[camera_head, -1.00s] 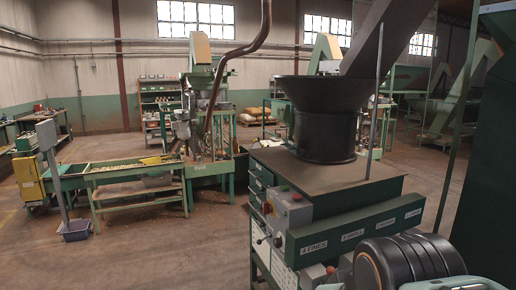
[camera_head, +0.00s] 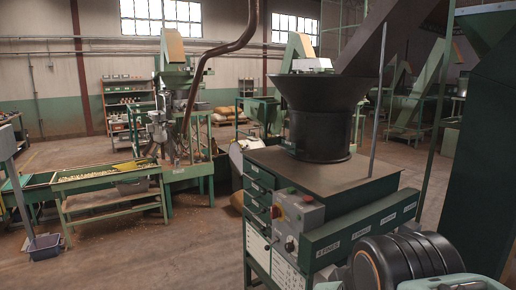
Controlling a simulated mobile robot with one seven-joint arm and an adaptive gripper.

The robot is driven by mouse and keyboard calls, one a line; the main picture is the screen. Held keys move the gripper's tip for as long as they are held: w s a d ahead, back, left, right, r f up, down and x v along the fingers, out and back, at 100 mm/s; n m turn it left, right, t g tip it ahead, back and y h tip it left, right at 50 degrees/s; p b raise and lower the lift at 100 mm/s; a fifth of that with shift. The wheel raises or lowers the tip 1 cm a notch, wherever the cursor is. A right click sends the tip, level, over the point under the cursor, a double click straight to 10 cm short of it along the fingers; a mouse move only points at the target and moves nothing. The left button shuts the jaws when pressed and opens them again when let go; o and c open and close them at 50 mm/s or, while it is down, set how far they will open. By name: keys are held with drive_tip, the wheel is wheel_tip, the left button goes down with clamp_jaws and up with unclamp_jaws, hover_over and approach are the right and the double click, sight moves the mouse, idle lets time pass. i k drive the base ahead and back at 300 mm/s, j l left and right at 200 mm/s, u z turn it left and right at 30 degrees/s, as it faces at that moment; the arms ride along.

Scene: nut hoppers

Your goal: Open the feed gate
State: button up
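A dark round hopper (camera_head: 325,120) stands on a green bench machine (camera_head: 330,180) right of centre. A grey control box (camera_head: 298,212) with a red button (camera_head: 276,212) is on its front left corner. A green bar (camera_head: 365,232) with white labels runs along the front; one label seems to read "FINES". Small levers (camera_head: 266,242) show on the left of the front. I cannot tell which part is the feed gate. My gripper is not in view; a dark ribbed part at the lower right seems to be my own arm.
A long green sorting table (camera_head: 108,183) stands at the left, with a purple bin (camera_head: 44,247) on the floor beside it. A green machine (camera_head: 176,120) stands behind. A large green structure (camera_head: 480,150) closes off the right. The floor (camera_head: 150,250) at front left is clear.

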sight(289, 147)
drive_tip(key=i+j+z, duration=0.15)
drive_tip(key=j, duration=0.2)
drive_tip(key=i+j+z, duration=0.15)
drive_tip(key=j, duration=0.25)
drive_tip(key=i+j+z, duration=0.15)
drive_tip(key=j, duration=0.2)
drive_tip(key=i+j+z, duration=0.15)
drive_tip(key=i+j, duration=0.1)
drive_tip(key=j, duration=0.1)
